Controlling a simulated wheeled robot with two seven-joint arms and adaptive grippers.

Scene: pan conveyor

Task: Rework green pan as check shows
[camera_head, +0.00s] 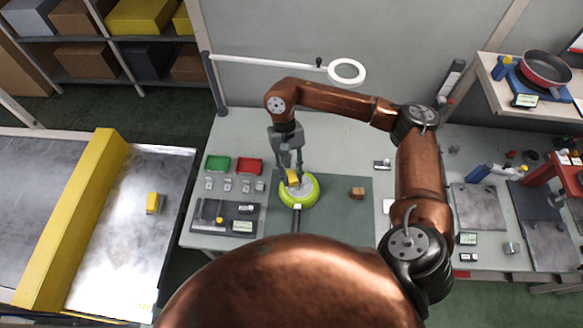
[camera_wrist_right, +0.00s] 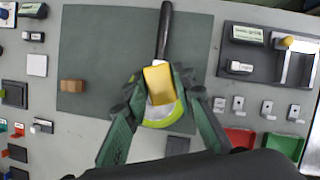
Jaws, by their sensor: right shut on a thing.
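The green pan (camera_head: 311,193) lies on the dark green mat (camera_head: 345,215), its grey inside facing up and its dark handle (camera_head: 297,222) toward me. My right gripper (camera_head: 291,173) is over the pan and shut on a yellow block (camera_head: 293,179). In the right wrist view the block (camera_wrist_right: 158,84) sits between the fingertips (camera_wrist_right: 160,90), in front of the pan's green rim (camera_wrist_right: 160,122). The block and fingers hide part of the pan. I cannot tell whether the block touches the pan. My left gripper is not in view.
A green tray (camera_head: 217,163) and a red tray (camera_head: 249,166) stand left of the mat. A brown block (camera_head: 357,193) lies on the mat's right. A device with a small display (camera_head: 242,227) is at left. A red pan (camera_head: 545,68) sits on the upper right shelf. A conveyor (camera_head: 130,230) is at left.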

